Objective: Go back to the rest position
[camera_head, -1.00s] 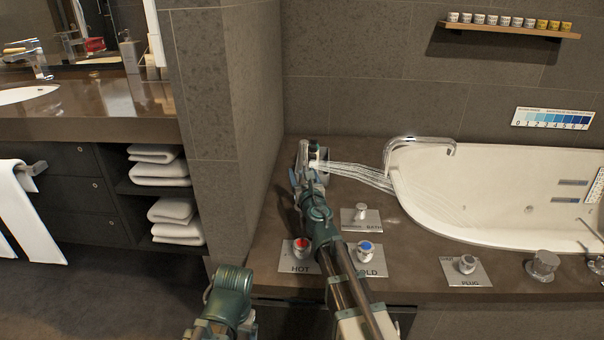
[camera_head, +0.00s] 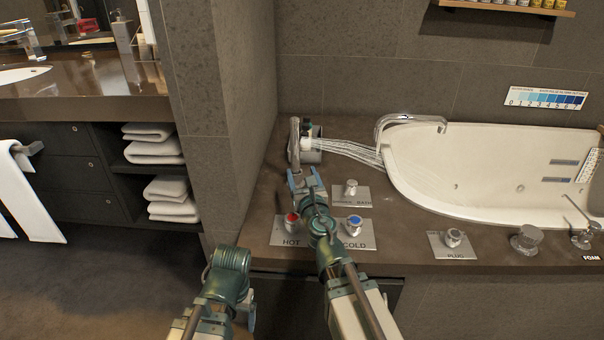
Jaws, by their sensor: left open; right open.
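My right gripper (camera_head: 304,178) is open and empty at the end of the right arm. It is above the tub deck, just in front of the shower head (camera_head: 309,144) and apart from it as far as I can see. Water runs from the shower head to the right into the white bathtub (camera_head: 450,205).
The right arm passes between the red-topped hot knob (camera_head: 292,221) and the blue-topped cold knob (camera_head: 354,224). A tiled wall (camera_head: 225,110) stands to the left. Further right are a smaller knob (camera_head: 351,187) and the plug knob (camera_head: 453,238). Floor is free at lower left.

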